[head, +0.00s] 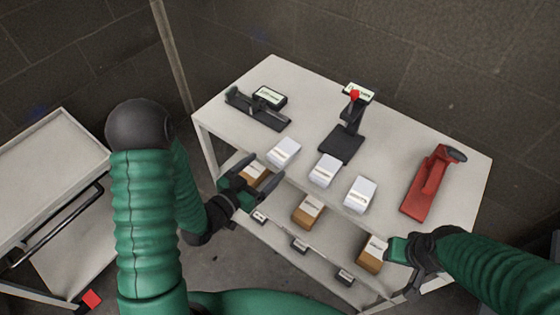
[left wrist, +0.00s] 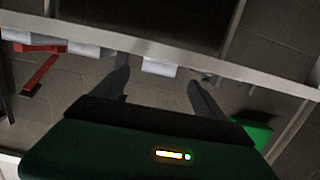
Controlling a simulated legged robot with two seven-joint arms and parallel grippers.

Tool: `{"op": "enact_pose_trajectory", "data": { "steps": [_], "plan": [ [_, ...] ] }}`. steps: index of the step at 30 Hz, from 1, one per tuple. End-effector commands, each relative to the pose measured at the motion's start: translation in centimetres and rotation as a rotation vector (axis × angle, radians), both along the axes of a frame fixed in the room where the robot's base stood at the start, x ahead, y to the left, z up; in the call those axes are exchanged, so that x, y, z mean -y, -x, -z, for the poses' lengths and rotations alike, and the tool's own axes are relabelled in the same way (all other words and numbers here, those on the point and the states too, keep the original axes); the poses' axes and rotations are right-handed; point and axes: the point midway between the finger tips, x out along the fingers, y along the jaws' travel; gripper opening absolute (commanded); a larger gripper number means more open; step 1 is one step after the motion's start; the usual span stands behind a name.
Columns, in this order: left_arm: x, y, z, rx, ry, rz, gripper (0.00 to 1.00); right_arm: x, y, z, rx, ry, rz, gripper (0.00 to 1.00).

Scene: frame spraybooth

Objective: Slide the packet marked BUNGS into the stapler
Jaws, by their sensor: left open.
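Three white packets stand in a row on the white table: the left one (head: 284,151), the middle one (head: 324,170) and the right one (head: 360,194). Their print is too small to read, so I cannot tell which is marked BUNGS. A red stapler-like device (head: 424,186) with a black head is at the table's right; it also shows in the left wrist view (left wrist: 38,72). My left gripper (head: 257,181) is open and empty near the table's front edge, below the left white packet. My right gripper (head: 408,257) is by the front right; its jaws are unclear.
Brown packets with white labels line the front: left (head: 250,180), middle (head: 306,214) and right (head: 370,258). A black labelled device (head: 257,107) stands back left, and a black stand with a red knob (head: 343,142) at the back middle. A white cart (head: 45,160) is at left.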

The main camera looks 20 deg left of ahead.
Motion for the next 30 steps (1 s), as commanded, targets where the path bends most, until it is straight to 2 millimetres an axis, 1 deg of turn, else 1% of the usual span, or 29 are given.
{"op": "enact_pose_trajectory", "data": {
  "steps": [1, 3, 6, 8, 10, 15, 17, 20, 24, 25, 30],
  "plan": [
    [0.3, -0.6, 1.2, 0.007, -0.005, 0.002, 0.83, 0.1, 0.0, 2.4, 0.0, 0.0, 0.001, 0.36],
    [0.6, -1.3, 1.1, 0.005, -0.005, 0.003, 0.83, 0.1, 0.0, 3.6, 0.0, 0.0, 0.001, 0.36],
    [0.7, -1.9, 0.8, 0.003, -0.001, 0.0, 0.83, 0.1, 0.0, 4.4, 0.001, 0.0, 0.001, 0.36],
    [0.6, -2.1, 0.6, 0.001, 0.001, -0.001, 0.83, 0.1, 0.0, 4.5, 0.001, 0.0, 0.001, 0.36],
    [0.7, -2.8, 0.3, 0.0, 0.002, 0.0, 0.83, 0.1, 0.0, 4.2, 0.001, 0.0, 0.001, 0.36],
    [1.3, -6.0, 0.5, -0.001, 0.005, 0.001, 0.83, 0.1, 0.0, 3.7, 0.001, 0.0, 0.001, 0.36],
    [1.6, -6.7, 0.7, -0.002, 0.003, -0.001, 0.83, 0.1, 0.0, 3.7, 0.001, 0.0, 0.001, 0.36],
    [1.9, -7.2, 0.7, -0.002, 0.003, -0.002, 0.83, 0.1, 0.0, 3.7, 0.001, 0.0, 0.001, 0.36],
    [2.0, -7.1, 0.7, -0.002, 0.001, -0.001, 0.83, 0.1, 0.0, 3.7, 0.001, 0.0, 0.001, 0.36],
    [2.0, -7.1, 0.7, -0.002, 0.001, -0.001, 0.81, 0.1, 0.0, 3.7, 0.001, 0.0, 0.001, 0.36],
    [1.9, -7.2, 0.7, -0.002, 0.002, -0.001, 0.59, 0.1, 0.0, 3.7, 0.001, 0.0, 0.001, 0.36]
  ]
}}
